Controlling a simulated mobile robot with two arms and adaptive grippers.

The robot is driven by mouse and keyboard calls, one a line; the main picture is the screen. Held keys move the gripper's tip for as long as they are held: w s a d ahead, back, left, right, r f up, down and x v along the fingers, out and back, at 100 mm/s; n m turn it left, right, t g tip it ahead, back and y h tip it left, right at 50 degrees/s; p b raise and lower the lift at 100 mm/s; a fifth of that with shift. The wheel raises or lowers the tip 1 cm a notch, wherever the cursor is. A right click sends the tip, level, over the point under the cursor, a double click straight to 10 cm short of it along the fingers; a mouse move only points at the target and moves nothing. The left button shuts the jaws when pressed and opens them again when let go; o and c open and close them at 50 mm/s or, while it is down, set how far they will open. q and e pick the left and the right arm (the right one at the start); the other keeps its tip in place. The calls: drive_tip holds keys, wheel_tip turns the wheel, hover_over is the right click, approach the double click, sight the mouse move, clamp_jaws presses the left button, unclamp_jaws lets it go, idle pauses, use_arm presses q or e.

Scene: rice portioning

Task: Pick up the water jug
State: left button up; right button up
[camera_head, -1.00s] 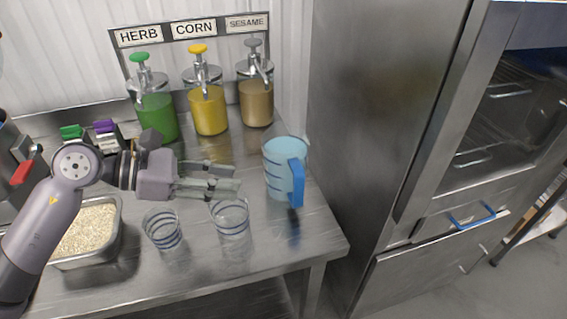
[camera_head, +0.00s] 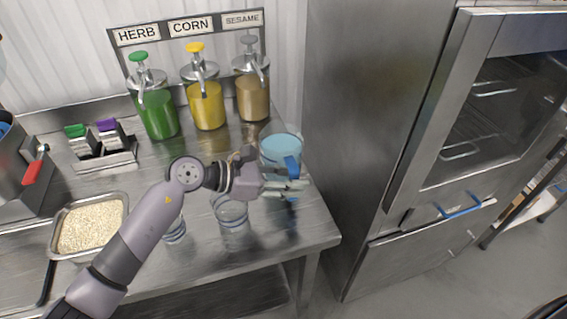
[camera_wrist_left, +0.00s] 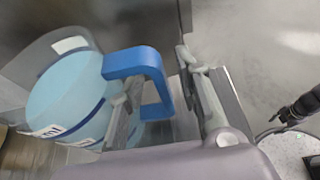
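The water jug (camera_head: 281,148) is clear with pale blue water and a blue handle (camera_head: 292,165). It stands on the metal table near its right end, its lower part hidden by my gripper. My left gripper (camera_head: 298,188) is at the handle, in front of the jug. In the left wrist view, the jug (camera_wrist_left: 62,105) is at left and the handle (camera_wrist_left: 150,62) lies between the two spread fingers. One finger shows inside the handle loop, the other outside with a gap. My right gripper is not in view.
Two clear glasses stand left of the jug: one (camera_head: 232,218) below my wrist, the other (camera_head: 175,232) partly behind my forearm. A rice tray (camera_head: 122,210) is at left. Sauce dispensers (camera_head: 207,108) line the back. A steel cabinet (camera_head: 365,120) stands right of the table.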

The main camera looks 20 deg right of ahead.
use_arm(q)
drive_tip(key=shift+d+f, duration=0.15)
drive_tip(key=shift+d, duration=0.35)
drive_tip(key=shift+a, duration=0.1)
clamp_jaws()
idle(0.6)
drive_tip(key=shift+w, duration=0.15)
